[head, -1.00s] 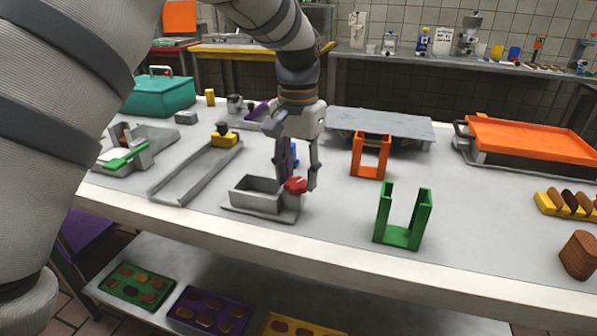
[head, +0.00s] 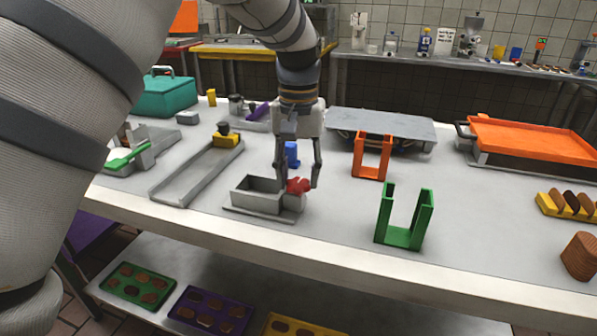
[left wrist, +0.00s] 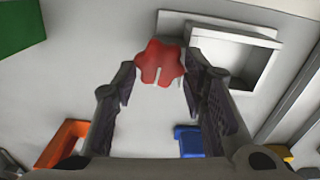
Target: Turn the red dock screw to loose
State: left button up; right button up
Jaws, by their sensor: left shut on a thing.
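The red dock screw (head: 298,186) is a lobed red knob on the right end of a small grey open-topped dock box (head: 257,199) near the table's front edge. My left gripper (head: 298,184) points down over it, one finger on each side, and is shut on the screw. My right gripper is not in view.
A green U-shaped stand (head: 404,238) and an orange frame (head: 371,157) stand to the right. A blue block (head: 292,154) is just behind the gripper. A grey channel tray (head: 195,172) lies to the left. The table between dock and green stand is clear.

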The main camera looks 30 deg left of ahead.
aim_at(298, 181)
pick_arm(q)
jog(key=shift+f, duration=0.1)
jog(key=o, duration=1.2)
jog(key=shift+c, duration=0.2)
notch_tip(298, 181, up, 12)
